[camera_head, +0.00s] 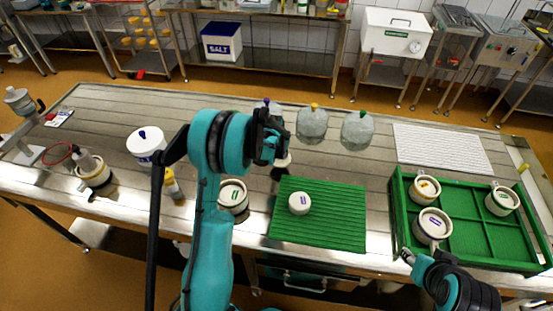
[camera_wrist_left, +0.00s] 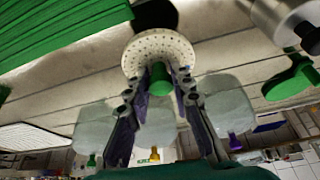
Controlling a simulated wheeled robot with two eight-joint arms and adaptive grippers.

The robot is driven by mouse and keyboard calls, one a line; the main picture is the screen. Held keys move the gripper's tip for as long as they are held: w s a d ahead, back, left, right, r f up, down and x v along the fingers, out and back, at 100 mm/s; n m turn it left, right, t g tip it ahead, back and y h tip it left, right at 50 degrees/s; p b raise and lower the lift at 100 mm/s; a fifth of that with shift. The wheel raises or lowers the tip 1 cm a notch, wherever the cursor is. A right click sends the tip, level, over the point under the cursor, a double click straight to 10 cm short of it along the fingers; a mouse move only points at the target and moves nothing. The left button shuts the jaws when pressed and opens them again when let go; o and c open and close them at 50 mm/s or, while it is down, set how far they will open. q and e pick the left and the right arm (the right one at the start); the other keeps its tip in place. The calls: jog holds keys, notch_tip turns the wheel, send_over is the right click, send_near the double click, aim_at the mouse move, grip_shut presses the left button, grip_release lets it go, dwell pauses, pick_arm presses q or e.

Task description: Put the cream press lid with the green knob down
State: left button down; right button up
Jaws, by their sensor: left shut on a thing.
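The cream press lid (camera_wrist_left: 160,48) is a round, pale disc with small holes. Its green knob (camera_wrist_left: 160,80) sits between the fingers of my left gripper (camera_wrist_left: 158,108), which is shut on it. In the head view, my left gripper (camera_head: 280,140) is above the table behind the green mat, and a pale part of the lid (camera_head: 284,160) shows below it. The arm hides much there. A cream mould with a green mark (camera_head: 233,195) stands left of the mat. My right gripper (camera_head: 408,256) is low at the tray's front edge; its fingers are unclear.
The green mat (camera_head: 340,232) bears a white round piece with a purple mark (camera_head: 300,203). A green tray (camera_head: 470,252) at right holds 3 moulds. A yellow bottle (camera_head: 172,184) and white tub (camera_head: 146,146) are left.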

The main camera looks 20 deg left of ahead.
pick_arm(q)
jog(key=shift+w+a+f, duration=0.45)
jog(key=shift+w+a, duration=0.05)
jog(key=shift+a, duration=0.1)
jog(key=shift+f+b, duration=0.35)
jog(key=shift+f, duration=1.7)
jog(key=shift+f+b, duration=0.2)
jog(key=shift+b, duration=0.1)
jog(key=c, duration=1.3)
grip_release()
jog(key=shift+r, duration=0.1)
jog(key=shift+r, duration=0.1)
